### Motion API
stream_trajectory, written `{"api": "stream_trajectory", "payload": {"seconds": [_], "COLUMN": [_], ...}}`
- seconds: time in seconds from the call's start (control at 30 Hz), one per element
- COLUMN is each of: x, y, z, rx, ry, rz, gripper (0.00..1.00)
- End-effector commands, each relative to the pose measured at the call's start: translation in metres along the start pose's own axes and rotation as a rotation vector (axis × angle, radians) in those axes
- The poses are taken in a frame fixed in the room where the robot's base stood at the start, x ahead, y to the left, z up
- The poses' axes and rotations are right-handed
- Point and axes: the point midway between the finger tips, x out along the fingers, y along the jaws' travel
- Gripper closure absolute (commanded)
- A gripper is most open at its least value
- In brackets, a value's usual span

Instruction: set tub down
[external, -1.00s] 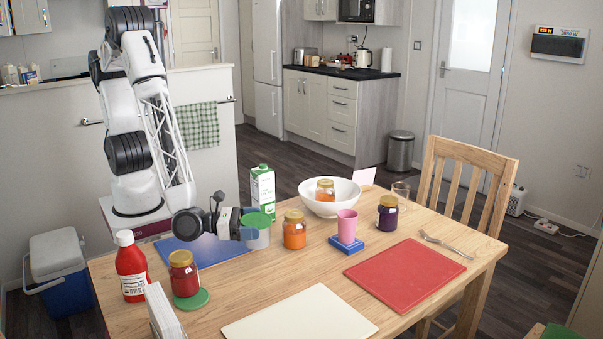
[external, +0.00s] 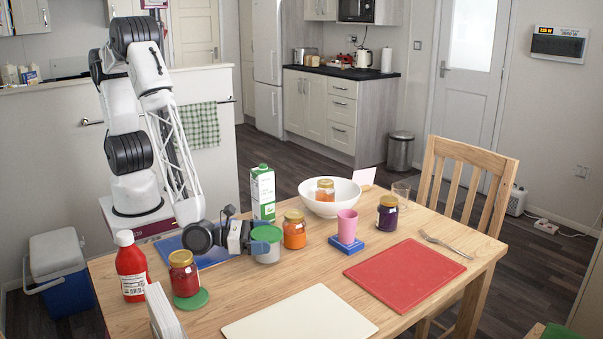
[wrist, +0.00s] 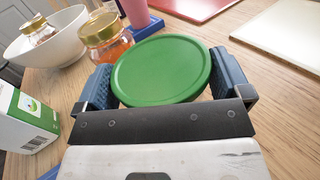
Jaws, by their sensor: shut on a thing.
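The tub (external: 267,252) is a clear-grey container with a green lid (external: 267,233). It stands upright between the blue board and the orange jar, and its base looks at or very near the table top. My gripper (external: 262,240) is shut on it from the left side. In the wrist view the green lid of the tub (wrist: 160,70) fills the space between the two blue fingers, one on each side. The underside of the tub is hidden in the wrist view, so contact with the table cannot be told there.
An orange jar (external: 294,230) stands close to the tub's right. A milk carton (external: 262,193) is behind it, and a white bowl (external: 318,206) holds a jar. A blue board (external: 215,258) lies to the left. Bare table (external: 245,290) is in front, before the cream board (external: 300,318).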

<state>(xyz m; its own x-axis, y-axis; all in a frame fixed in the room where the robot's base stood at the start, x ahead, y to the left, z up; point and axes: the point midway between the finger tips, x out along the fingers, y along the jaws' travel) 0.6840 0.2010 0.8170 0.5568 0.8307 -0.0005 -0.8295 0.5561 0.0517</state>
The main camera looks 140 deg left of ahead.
Motion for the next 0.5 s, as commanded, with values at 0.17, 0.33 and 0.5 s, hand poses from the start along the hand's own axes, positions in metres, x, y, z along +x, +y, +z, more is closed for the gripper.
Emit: {"api": "stream_trajectory", "payload": {"seconds": [0.17, 0.33, 0.5], "x": [0.0, 0.0, 0.0], "y": [-0.0005, -0.0005, -0.0006], "z": [-0.0093, -0.0089, -0.0106], "rx": [0.0, 0.0, 0.001], "ry": [0.0, -0.001, 0.0], "rz": [0.0, 0.0, 0.0], "gripper": [0.27, 0.27, 0.27]}}
